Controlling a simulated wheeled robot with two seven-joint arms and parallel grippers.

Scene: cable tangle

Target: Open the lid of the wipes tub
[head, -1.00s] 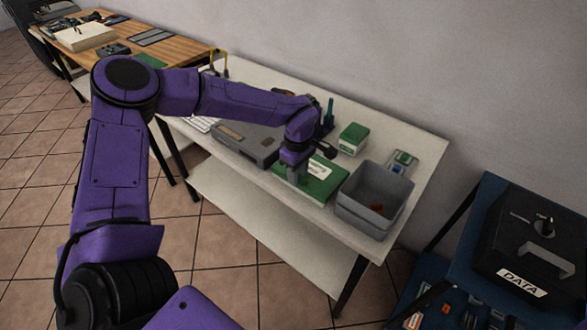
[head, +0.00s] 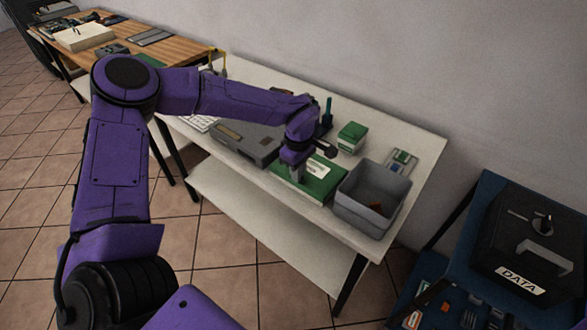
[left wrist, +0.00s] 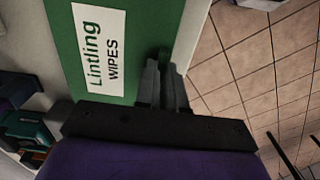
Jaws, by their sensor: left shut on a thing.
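The wipes tub (head: 322,183) lies on the white bench, with a green lid and a white label. In the left wrist view the green lid (left wrist: 150,25) fills the upper left, with the label (left wrist: 100,50) reading "Lintling WIPES". My left gripper (head: 295,172) points down at the near-left part of the tub. In the left wrist view its fingers (left wrist: 162,75) are close together at the lid's edge, shut on the lid there. The fingers hide the gripped spot. I cannot see a gap under the lid. My right gripper is not in view.
A grey bin (head: 345,207) stands close to the right of the tub. A small green and white box (head: 352,135) is behind it. A grey device (head: 250,145) is to the left. A black DATA case (head: 535,250) sits on a blue cart at the far right.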

